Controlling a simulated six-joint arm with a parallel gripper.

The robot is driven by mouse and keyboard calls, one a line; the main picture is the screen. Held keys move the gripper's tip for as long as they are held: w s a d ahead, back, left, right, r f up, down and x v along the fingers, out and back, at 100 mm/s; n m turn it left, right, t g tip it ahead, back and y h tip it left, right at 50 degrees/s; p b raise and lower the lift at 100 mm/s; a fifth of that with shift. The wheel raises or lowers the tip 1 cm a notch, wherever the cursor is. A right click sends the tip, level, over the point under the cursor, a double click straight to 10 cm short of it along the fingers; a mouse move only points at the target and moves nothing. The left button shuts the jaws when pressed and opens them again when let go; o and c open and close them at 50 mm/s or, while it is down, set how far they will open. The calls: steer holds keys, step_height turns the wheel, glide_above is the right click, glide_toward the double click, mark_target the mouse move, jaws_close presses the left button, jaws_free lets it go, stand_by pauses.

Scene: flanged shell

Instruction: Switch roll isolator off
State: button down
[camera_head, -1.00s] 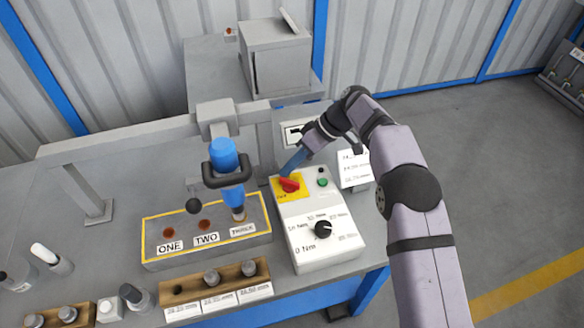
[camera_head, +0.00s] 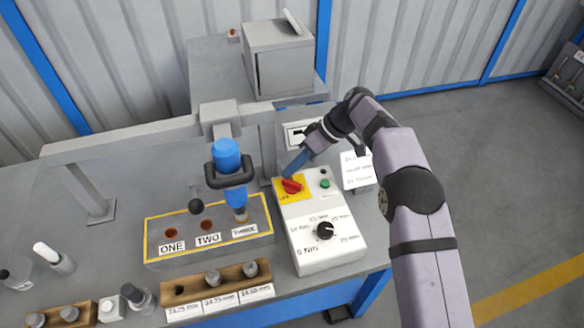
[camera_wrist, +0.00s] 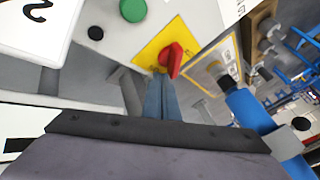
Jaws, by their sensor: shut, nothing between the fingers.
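The roll isolator looks to be the red rotary switch (camera_head: 291,186) on a yellow plate (camera_head: 280,196) at the upper left of the white control box (camera_head: 330,252). In the wrist view the red handle (camera_wrist: 172,60) stands tilted on the yellow plate (camera_wrist: 150,50). My gripper (camera_head: 288,174) is shut and empty, with its blue fingertips at the far side of the red handle. In the wrist view the fingertips (camera_wrist: 160,76) are right beside the handle's end and seem to touch it; the exact contact cannot be told.
A green button (camera_head: 324,183) and a black dial (camera_head: 325,230) are on the same box. A blue press tool (camera_head: 228,160) stands left over a block with labelled holes (camera_head: 165,256). A white label stand (camera_head: 357,171) is close to my wrist on the right.

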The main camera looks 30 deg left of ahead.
stand_by(0.4)
steer(key=shift+s+d+f+b, duration=0.1)
steer(key=shift+s+d+b, duration=0.45)
steer(key=shift+b, duration=0.4)
steer(key=shift+w+d, duration=0.1)
steer(key=shift+d, duration=0.05)
steer(key=shift+w+d+r, duration=0.15)
steer(key=shift+w+r, duration=0.1)
steer(key=shift+r, duration=0.1)
steer(key=v, duration=0.6)
steer(key=shift+r, duration=0.3)
steer(key=shift+w, duration=0.1)
